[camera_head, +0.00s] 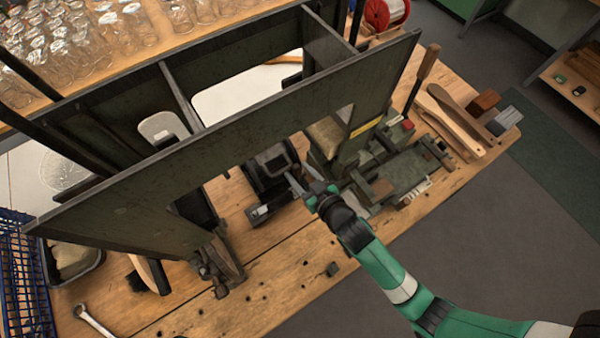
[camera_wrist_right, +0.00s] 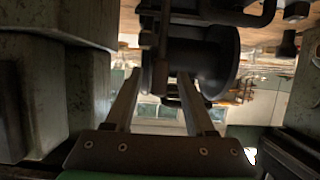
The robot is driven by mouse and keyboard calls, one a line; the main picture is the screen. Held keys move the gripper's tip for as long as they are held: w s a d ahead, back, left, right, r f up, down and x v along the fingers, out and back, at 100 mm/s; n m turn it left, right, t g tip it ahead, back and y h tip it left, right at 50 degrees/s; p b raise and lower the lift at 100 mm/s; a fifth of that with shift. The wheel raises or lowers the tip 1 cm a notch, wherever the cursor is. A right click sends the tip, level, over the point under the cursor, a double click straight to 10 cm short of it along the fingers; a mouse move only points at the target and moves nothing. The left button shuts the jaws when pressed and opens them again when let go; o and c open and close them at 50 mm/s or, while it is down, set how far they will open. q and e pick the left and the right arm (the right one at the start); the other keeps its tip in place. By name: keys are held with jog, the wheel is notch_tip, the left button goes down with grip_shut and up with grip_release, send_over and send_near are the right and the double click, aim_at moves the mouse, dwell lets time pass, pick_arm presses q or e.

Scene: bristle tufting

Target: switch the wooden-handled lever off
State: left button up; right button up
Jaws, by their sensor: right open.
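The wooden-handled lever (camera_head: 428,62) stands up at the right end of the green-grey machine, its brown grip on top of a dark rod. My right gripper (camera_head: 295,182) is open, low in front of the machine's middle, well to the left of the lever and apart from it. In the right wrist view its two fingers (camera_wrist_right: 159,78) are spread, with a dark round spool-like part (camera_wrist_right: 205,58) just beyond them. I cannot tell whether they touch it. The lever cannot be made out in the wrist view. My left gripper is not in view.
The machine's long dark beam (camera_head: 230,118) spans the workbench. A toothbrush-like wooden piece (camera_head: 455,120) and blocks lie right of the lever. A wrench (camera_head: 92,320) and blue wire basket (camera_head: 22,280) are at the left. Glass jars (camera_head: 115,30) stand behind. The bench's front middle is mostly clear.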

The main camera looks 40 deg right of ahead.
jog(key=shift+c, duration=0.3)
grip_shut()
dwell(1.1)
